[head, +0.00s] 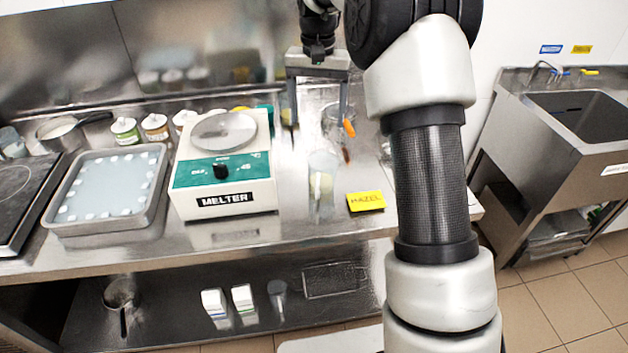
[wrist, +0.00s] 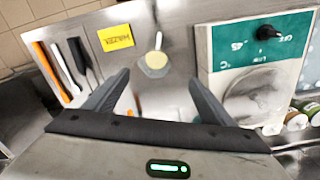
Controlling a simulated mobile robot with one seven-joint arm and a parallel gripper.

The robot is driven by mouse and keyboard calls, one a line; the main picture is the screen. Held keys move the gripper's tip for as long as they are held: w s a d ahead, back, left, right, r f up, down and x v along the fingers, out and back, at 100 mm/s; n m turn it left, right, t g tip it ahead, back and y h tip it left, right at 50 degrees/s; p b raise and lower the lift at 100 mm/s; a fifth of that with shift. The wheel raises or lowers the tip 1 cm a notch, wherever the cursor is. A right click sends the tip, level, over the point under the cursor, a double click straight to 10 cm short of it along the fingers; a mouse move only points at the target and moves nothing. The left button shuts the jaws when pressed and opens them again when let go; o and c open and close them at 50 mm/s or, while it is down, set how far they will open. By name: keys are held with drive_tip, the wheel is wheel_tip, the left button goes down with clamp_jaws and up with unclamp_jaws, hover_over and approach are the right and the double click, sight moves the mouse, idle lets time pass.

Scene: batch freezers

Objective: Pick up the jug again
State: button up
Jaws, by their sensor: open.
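A clear vessel (head: 322,185) with pale yellow contents stands on the steel counter between the melter and the yellow HAZEL card; it looks like the jug. In the wrist view its yellow contents (wrist: 154,62) show just beyond my fingertips. A second clear vessel (head: 338,118) with an orange-tipped utensil (head: 349,128) stands farther back, close to my right finger; which vessel is the jug is hard to tell. My gripper (head: 317,112) is open, pointing down behind the yellow-filled vessel, with nothing clearly held. In the wrist view my fingers (wrist: 158,80) are spread wide.
The melter (head: 223,165) stands left of the vessels, with a tray (head: 70,228) beyond it. The HAZEL card (head: 366,201) lies to the right. Several spatulas (wrist: 72,60) lie past the card in the wrist view. Lidded tubs (head: 125,131) line the back. A sink (head: 580,115) is at right.

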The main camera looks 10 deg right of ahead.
approach(321, 164)
drive_tip(key=s+a+f, duration=0.1)
drive_tip(key=s+a, duration=0.1)
drive_tip(key=s, duration=0.2)
drive_tip(key=f, duration=0.2)
drive_tip(key=d+f, duration=0.1)
drive_tip(key=f, duration=0.2)
drive_tip(key=shift+s+f, duration=0.1)
drive_tip(key=shift+f, duration=0.15)
drive_tip(key=shift+r, duration=0.1)
drive_tip(key=c, duration=1.6)
